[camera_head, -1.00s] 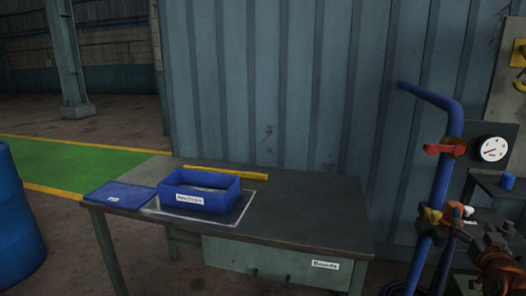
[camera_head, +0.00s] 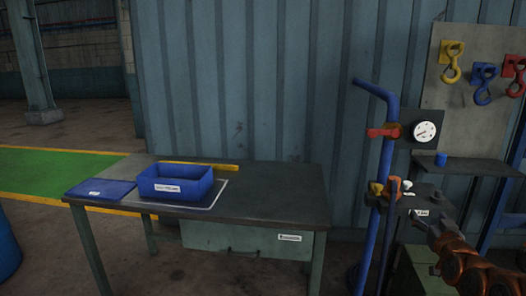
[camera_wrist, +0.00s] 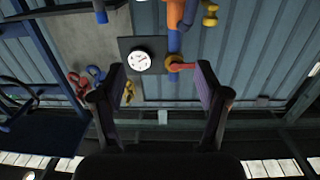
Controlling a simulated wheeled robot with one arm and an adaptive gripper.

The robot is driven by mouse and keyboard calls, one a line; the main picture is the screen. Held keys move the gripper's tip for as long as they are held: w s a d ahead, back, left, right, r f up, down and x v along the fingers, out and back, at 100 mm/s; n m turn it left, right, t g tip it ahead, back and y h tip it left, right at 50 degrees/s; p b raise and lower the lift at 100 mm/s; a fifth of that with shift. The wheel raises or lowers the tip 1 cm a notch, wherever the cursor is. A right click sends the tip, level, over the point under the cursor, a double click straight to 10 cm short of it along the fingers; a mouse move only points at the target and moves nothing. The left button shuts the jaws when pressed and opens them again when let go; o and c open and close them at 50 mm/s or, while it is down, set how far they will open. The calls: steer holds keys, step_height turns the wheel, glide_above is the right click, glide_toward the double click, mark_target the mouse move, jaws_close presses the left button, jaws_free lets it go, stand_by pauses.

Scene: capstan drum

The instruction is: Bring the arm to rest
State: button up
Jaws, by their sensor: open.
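My gripper (camera_wrist: 160,78) shows in the wrist view with its two dark fingers spread wide apart. Nothing is held between them. Beyond the fingers, apart from them as far as I can tell, are a round white gauge (camera_wrist: 139,60) on a dark plate and a red valve handle (camera_wrist: 181,67) on a blue pipe (camera_wrist: 175,45). The wrist picture is turned, with the hooks low in it. In the head view the gauge (camera_head: 424,132), the red handle (camera_head: 384,132) and the blue pipe (camera_head: 386,165) stand at the right. I cannot make out the fingers there.
A dark workbench (camera_head: 270,207) carries a blue bin (camera_head: 176,184), a flat blue panel (camera_head: 100,189) and a yellow bar (camera_head: 205,165). Yellow (camera_head: 452,62), blue (camera_head: 483,83) and red hooks hang on a grey board.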

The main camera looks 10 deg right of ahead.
steer(key=w+a+f+n+g+y+p, duration=0.1)
steer(key=a+g+y, duration=0.1)
steer(key=a, duration=0.4)
steer(key=w+a+f+n+g+y+p, duration=0.1)
steer(key=a+f+g+y+p, duration=0.1)
steer(key=a, duration=0.4)
steer(key=s+a+n+g+y+p, duration=0.2)
steer(key=s+a+g, duration=0.35)
steer(key=a, duration=0.65)
steer(key=s+a+r+g+p, duration=0.1)
steer(key=s+a+g, duration=0.2)
steer(key=s, duration=0.6)
steer(key=s+a+r+g+p, duration=0.2)
steer(key=s+a, duration=0.5)
steer(key=s, duration=0.3)
steer(key=s+a+r+g+p, duration=0.2)
steer(key=s+a, duration=0.3)
steer(key=s, duration=0.4)
steer(key=shift+s+a+g+y, duration=0.2)
steer(key=shift+a+g+y, duration=0.15)
steer(key=shift+g, duration=0.5)
